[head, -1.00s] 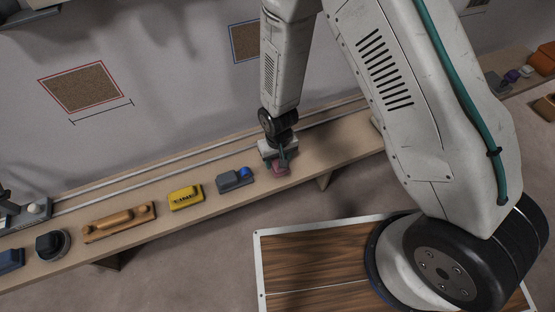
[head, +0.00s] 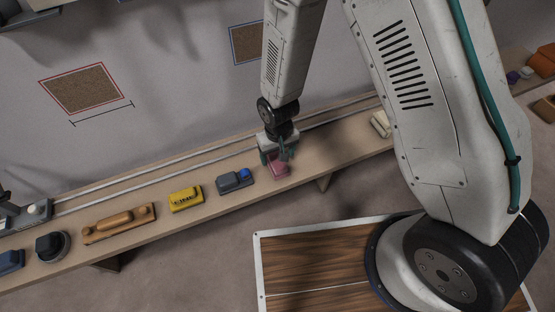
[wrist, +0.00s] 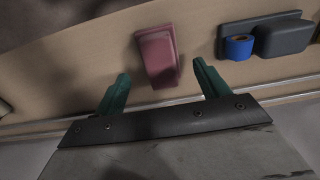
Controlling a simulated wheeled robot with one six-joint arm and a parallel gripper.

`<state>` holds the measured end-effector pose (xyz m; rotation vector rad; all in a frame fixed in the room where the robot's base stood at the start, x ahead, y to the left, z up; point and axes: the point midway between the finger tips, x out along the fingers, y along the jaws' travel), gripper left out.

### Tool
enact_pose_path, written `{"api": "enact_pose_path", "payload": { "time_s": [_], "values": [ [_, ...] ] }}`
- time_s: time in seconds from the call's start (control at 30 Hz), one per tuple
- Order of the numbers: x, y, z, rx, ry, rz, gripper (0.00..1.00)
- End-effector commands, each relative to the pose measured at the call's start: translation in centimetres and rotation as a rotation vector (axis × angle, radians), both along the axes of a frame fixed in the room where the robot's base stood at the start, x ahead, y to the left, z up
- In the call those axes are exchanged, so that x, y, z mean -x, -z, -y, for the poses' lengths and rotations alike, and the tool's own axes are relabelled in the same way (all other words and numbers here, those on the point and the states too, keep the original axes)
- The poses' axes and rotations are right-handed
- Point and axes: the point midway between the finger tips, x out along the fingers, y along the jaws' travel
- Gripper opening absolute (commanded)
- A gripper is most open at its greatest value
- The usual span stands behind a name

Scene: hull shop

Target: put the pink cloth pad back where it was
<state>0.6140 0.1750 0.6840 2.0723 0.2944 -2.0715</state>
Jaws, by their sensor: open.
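The pink cloth pad (head: 279,169) lies on the long wooden shelf (head: 330,151), to the right of the grey block with the blue roll. It also shows in the wrist view (wrist: 157,56), lying on the bare shelf beyond my fingertips. My gripper (head: 276,155) is just above and behind the pad in the head view. In the wrist view its two green fingers (wrist: 160,90) are spread wide, with the pad between and beyond them. Nothing is held. I cannot tell whether a finger touches the pad.
The grey block with the blue roll (head: 234,180) stands left of the pad, then a yellow block (head: 185,198) and a wooden float (head: 119,222). A cream item (head: 380,123) lies to the right. A pale rail runs along the shelf's back.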

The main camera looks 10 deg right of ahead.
Motion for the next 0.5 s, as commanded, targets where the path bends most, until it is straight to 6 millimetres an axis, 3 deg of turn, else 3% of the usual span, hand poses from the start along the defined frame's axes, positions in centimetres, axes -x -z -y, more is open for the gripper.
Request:
{"api": "enact_pose_path", "payload": {
  "time_s": [0.2,0.5],
  "values": [
    [0.0,-4.4,0.0,-0.002,0.0,0.003,0.74],
    [0.1,-7.2,0.1,0.0,0.0,-0.001,0.74]
  ]
}}
